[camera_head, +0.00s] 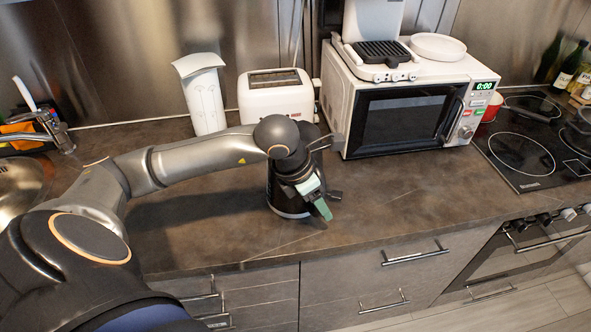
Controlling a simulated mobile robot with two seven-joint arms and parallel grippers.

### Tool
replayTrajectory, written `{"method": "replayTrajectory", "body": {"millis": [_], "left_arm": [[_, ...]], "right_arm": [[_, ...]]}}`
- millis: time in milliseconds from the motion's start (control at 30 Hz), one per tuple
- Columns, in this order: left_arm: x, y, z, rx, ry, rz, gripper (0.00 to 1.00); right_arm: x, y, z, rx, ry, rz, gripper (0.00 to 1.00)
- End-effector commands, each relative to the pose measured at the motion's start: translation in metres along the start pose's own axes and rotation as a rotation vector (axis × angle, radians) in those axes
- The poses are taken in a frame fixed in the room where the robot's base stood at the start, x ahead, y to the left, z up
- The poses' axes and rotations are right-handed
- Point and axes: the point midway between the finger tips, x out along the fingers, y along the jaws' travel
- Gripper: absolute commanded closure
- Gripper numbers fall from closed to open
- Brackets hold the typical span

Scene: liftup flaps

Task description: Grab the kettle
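The dark kettle (279,196) stands upright on the brown counter, just in front of the toaster and left of the microwave. My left arm reaches in from the left, and its wrist and gripper cover much of the kettle's upper part. My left gripper (318,201) points down at the kettle's front right side, with a green fingertip showing. The gap between its fingers is hidden, so I cannot tell whether it is open or touches the kettle. My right gripper is not in view.
A white toaster (276,97) and a tall white container (205,99) stand behind the kettle. A white microwave (402,113) with a grill (383,54) on top is to the right. A stove (522,150) is farther right. The counter (400,205) is clear right of the kettle.

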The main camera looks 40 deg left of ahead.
Motion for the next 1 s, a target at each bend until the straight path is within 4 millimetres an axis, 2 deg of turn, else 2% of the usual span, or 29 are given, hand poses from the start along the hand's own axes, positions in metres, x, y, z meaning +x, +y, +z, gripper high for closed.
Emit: {"method": "replayTrajectory", "body": {"millis": [67, 600, 1000], "left_arm": [[-0.0002, 0.0001, -0.0001, 0.000, 0.000, 0.000, 0.38], [-0.0007, 0.0003, 0.0000, 0.000, 0.000, 0.001, 0.98], [-0.0008, 0.0005, 0.0001, 0.001, 0.000, 0.002, 1.00]], "right_arm": [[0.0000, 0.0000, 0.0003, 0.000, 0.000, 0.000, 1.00], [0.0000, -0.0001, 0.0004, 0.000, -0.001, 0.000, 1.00], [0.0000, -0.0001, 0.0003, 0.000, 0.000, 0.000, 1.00]]}}
